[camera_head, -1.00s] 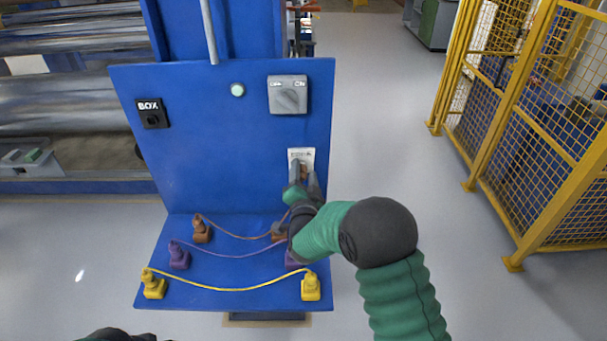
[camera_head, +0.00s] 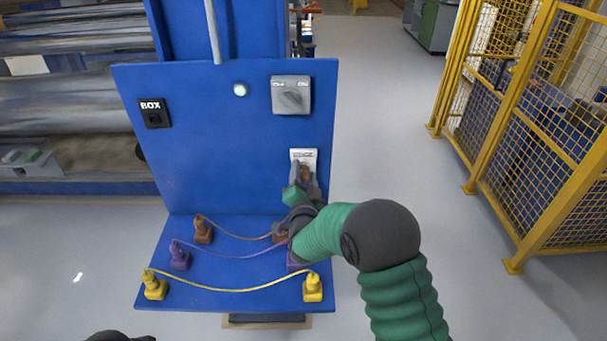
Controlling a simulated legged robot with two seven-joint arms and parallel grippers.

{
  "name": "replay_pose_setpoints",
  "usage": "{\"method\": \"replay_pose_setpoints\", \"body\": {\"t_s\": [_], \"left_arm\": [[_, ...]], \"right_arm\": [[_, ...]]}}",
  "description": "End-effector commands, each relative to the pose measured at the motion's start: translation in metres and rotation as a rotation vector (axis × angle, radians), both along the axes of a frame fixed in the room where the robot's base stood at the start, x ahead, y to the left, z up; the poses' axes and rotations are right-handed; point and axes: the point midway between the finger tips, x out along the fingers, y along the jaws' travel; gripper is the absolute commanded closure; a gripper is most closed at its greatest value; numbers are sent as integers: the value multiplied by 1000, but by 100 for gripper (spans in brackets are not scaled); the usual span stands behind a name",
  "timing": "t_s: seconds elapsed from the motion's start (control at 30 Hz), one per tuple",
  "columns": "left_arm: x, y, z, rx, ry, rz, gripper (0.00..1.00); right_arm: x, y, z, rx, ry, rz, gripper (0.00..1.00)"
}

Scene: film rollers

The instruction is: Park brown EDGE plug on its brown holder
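The brown EDGE plug (camera_head: 305,172) is at the white socket plate (camera_head: 303,155) low on the right of the blue upright panel. My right gripper (camera_head: 305,176) has its fingers closed around the plug. Whether the plug is fully seated is hidden by the fingers. The brown holder (camera_head: 279,229) is on the blue shelf below, at the back right, partly behind my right arm. A brown cable (camera_head: 240,236) runs from the left brown plug (camera_head: 203,231) toward the right side. Only a dark part of my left arm shows at the bottom edge; its gripper is out of view.
Purple plug (camera_head: 179,258) and yellow plugs (camera_head: 154,286) (camera_head: 312,288) stand on the blue shelf (camera_head: 230,300), joined by cables. A grey rotary switch (camera_head: 290,96), a light (camera_head: 240,90) and a BOX socket (camera_head: 154,113) are on the panel. A yellow fence (camera_head: 530,130) stands right.

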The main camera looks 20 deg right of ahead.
Motion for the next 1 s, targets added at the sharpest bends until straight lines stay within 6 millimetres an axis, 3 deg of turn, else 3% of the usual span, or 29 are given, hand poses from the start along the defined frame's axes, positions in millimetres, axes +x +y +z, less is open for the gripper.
{"method": "replay_pose_setpoints", "body": {"t_s": [0.03,0.33,0.53,0.57,0.6,0.83,1.0], "left_arm": [[0,0,0,0,0,0,27],[0,0,0,0,0,0,27],[0,0,0,0,0,0,27],[0,0,0,0,0,0,27],[0,0,0,0,0,0,27],[0,0,0,0,0,0,27],[0,0,0,0,0,0,27]], "right_arm": [[0,0,0,0,0,0,61],[0,-1,-1,0,1,-1,100],[0,-1,-1,0,2,-2,100],[0,-1,-1,0,2,-2,62],[0,-1,-1,0,2,-2,57],[0,0,-1,0,1,-1,27],[0,0,0,0,1,-1,27]]}}
